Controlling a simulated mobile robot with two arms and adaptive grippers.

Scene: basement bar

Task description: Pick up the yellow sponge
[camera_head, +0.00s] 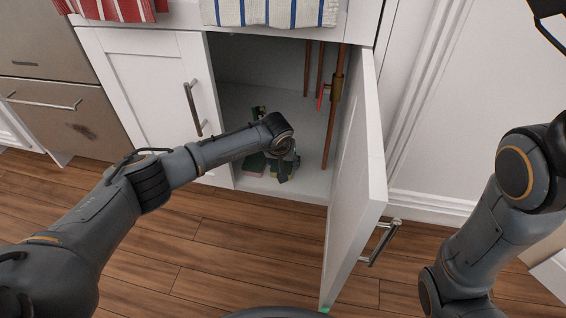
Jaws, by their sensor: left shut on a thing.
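My left gripper (281,168) is inside the open lower cabinet, low over its floor, mostly hidden behind my own wrist. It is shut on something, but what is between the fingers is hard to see. A small dark-green block (255,163) lies on the cabinet floor just left of the fingers. No clearly yellow face of a sponge shows. My right arm stands at the right. A dark angular piece at the top right edge may be part of my right gripper, but its fingers cannot be made out.
The cabinet door (354,165) stands open to the right of my left arm, close to it. Copper pipes (332,110) run upright inside the cabinet. A closed white door (155,85) is at the left. Striped towels (270,12) hang above. Wooden floor (215,250) lies in front.

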